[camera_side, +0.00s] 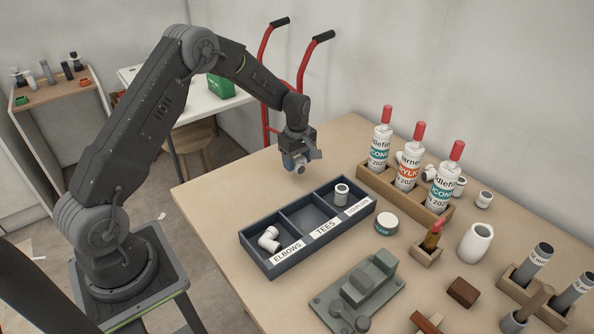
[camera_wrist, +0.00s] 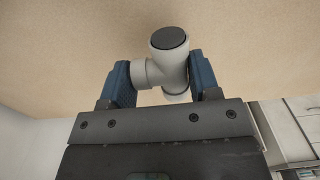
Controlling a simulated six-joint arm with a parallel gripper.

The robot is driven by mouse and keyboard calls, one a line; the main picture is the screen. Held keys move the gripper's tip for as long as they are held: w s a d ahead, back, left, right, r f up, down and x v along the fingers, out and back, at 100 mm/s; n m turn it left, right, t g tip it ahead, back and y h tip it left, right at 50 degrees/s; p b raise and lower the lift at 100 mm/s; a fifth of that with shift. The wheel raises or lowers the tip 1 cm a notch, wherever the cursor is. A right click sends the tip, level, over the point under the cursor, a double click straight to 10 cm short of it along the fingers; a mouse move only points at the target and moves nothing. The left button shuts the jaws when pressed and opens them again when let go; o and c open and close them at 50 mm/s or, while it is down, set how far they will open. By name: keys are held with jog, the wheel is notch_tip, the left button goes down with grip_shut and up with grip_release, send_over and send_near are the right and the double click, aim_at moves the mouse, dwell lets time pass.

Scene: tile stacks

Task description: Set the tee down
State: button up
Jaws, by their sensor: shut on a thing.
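The tee (camera_wrist: 167,65) is a light grey pipe fitting with a dark round end, held between the two blue fingers of my gripper (camera_wrist: 160,80) in the wrist view. In the side view my gripper (camera_side: 295,162) is shut on the tee (camera_side: 300,167), above the far part of the table, behind the sorting tray. The dark tray (camera_side: 262,262) has three labelled compartments. The ELBOWS compartment holds a white elbow (camera_side: 269,239). The TEES compartment (camera_side: 308,217) in the middle is empty. The right compartment holds a white coupling (camera_side: 341,191).
A wooden rack (camera_side: 405,193) with several sealant tubes stands right of the tray. A white-lidded tin (camera_side: 386,224), a grey vise-like fixture (camera_side: 358,290) and a white cup (camera_side: 475,242) are nearby. The table left of the tray is clear.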

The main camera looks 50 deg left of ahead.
aim_at(297, 178)
jog(key=shift+f, duration=2)
jog(key=shift+f, duration=0.1)
jog(key=o, duration=0.9)
